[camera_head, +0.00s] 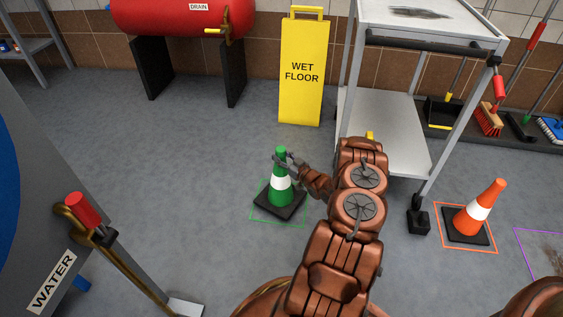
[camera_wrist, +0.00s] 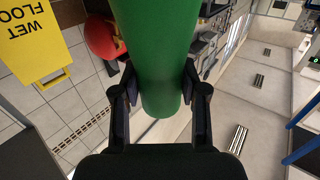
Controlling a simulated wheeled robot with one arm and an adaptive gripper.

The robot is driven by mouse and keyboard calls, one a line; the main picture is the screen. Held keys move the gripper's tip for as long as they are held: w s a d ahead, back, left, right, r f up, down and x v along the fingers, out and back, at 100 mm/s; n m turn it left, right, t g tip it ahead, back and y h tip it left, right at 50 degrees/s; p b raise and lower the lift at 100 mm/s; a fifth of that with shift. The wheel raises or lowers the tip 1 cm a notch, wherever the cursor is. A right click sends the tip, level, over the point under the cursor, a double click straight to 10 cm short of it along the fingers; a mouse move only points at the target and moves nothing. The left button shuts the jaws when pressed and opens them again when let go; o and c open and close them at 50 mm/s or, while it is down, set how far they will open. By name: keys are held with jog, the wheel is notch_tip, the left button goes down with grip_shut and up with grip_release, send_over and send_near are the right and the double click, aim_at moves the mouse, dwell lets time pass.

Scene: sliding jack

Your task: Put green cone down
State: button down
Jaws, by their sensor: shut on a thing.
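The green cone (camera_head: 280,185) has a white band and a black square base. It is upright, over or on the green outlined square (camera_head: 261,215) on the floor. I cannot tell whether its base touches the floor. My gripper (camera_head: 284,161) is shut on the upper part of the cone, just above the white band. In the wrist view, the two dark fingers of my gripper (camera_wrist: 160,88) press on both sides of the green cone (camera_wrist: 160,50).
An orange cone (camera_head: 479,208) stands in an orange outline (camera_head: 494,247) at the right. A metal cart (camera_head: 385,130) stands close to my arm. A yellow wet floor sign (camera_head: 304,70) and a red drain tank (camera_head: 180,15) are behind. Floor left of the green cone is clear.

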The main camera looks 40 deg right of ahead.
jog(key=shift+f+b, duration=0.3)
jog(key=shift+f, duration=0.95)
jog(key=c, duration=0.6)
grip_release()
jog(key=shift+r, duration=0.1)
jog(key=shift+r, duration=0.15)
jog(key=s, duration=0.4)
jog(key=s+p, duration=0.1)
jog(key=s, duration=0.3)
jog(key=s+p, duration=0.1)
jog(key=s, duration=0.3)
jog(key=shift+a, duration=0.3)
